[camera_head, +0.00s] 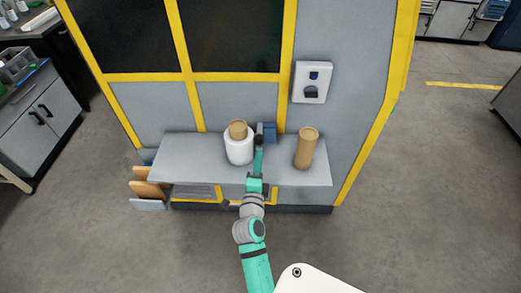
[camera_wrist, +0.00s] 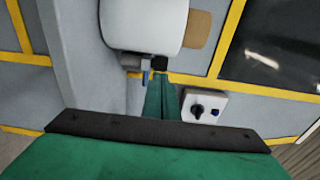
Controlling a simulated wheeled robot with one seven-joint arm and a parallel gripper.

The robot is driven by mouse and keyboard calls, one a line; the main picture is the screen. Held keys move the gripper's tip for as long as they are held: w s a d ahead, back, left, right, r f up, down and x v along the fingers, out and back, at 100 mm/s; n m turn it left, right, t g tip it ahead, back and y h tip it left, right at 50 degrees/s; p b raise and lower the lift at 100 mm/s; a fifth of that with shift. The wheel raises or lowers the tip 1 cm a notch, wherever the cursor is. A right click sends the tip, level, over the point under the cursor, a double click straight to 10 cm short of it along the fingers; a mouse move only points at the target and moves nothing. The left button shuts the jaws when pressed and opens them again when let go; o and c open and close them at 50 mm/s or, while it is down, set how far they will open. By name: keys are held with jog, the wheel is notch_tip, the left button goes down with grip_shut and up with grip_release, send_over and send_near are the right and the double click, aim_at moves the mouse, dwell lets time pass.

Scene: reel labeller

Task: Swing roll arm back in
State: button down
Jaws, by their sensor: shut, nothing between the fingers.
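A white roll (camera_head: 239,150) with a brown core (camera_head: 238,129) stands upright over the left middle of the grey shelf on the machine's front. In the wrist view the white roll (camera_wrist: 143,22) fills the top, its core (camera_wrist: 197,28) to the right. A dark piece (camera_head: 259,139) and a blue-grey block (camera_head: 270,132) sit beside the roll, against the machine. These may belong to the roll arm, which is mostly hidden. My gripper (camera_head: 259,150) is shut and empty, just right of the roll. Its fingers (camera_wrist: 159,84) end near the dark piece (camera_wrist: 159,62); contact cannot be told.
A brown tube (camera_head: 306,148) stands on the shelf (camera_head: 185,158) to the right of my gripper. A switch box (camera_head: 312,82) is on the machine wall above it. Wooden pieces (camera_head: 150,190) stick out at the lower left.

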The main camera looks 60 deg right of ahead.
jog(key=shift+s+a, duration=1.45)
jog(key=shift+a, duration=0.25)
jog(key=w+a+f+n+t+y, duration=0.1)
jog(key=a+f+n+t+y, duration=0.35)
jog(key=a+n, duration=0.75)
jog(key=w+a+f+n+t+y, duration=0.1)
jog(key=a+f+n+t+y, duration=0.3)
jog(key=a, duration=1.3)
jog(key=s+a+r+n+y, duration=0.2)
jog(key=s+a+n+y, duration=0.2)
jog(key=s+a+n, duration=0.3)
jog(key=s+a+r+n+y, duration=0.3)
jog(key=s+a+n, duration=0.4)
jog(key=a, duration=0.4)
jog(key=shift+r+n+y, duration=0.2)
jog(key=shift+n+y, duration=0.35)
jog(key=shift+n, duration=0.25)
